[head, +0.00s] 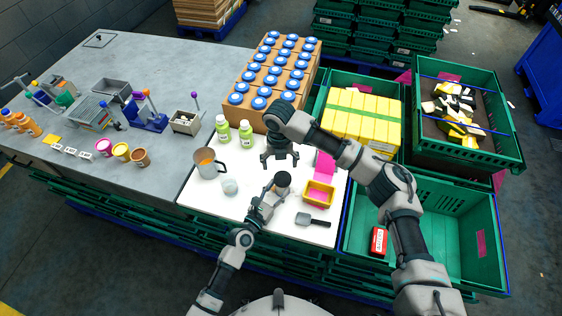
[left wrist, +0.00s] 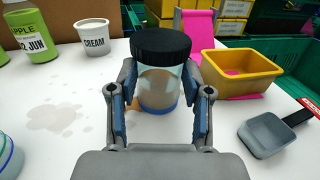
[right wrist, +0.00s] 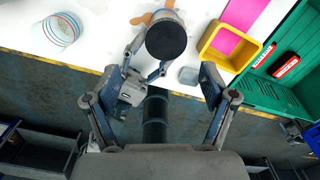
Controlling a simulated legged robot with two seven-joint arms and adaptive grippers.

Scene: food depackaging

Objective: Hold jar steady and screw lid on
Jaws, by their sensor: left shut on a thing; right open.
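A clear jar (left wrist: 158,88) with a beige-brown content and a blue base band stands upright on the white worktop. A black lid (left wrist: 161,42) sits on its top; I cannot tell how tightly. The lid also shows in the head view (head: 283,178) and from above in the right wrist view (right wrist: 166,39). My left gripper (head: 273,189) is shut on the jar, with its fingers on either side of the body below the lid. My right gripper (head: 279,158) is open and empty, above and behind the jar in the head view. Its fingers (right wrist: 163,80) are spread apart from the lid.
A yellow tray (head: 319,194) and a grey scoop (head: 312,220) are right of the jar. A clear cup (head: 230,187) and a steel jug (head: 208,163) are to the left. Green bottles (head: 246,134) and blue-lidded jars in a box (head: 273,72) stand behind. Green crates (head: 462,225) border the right.

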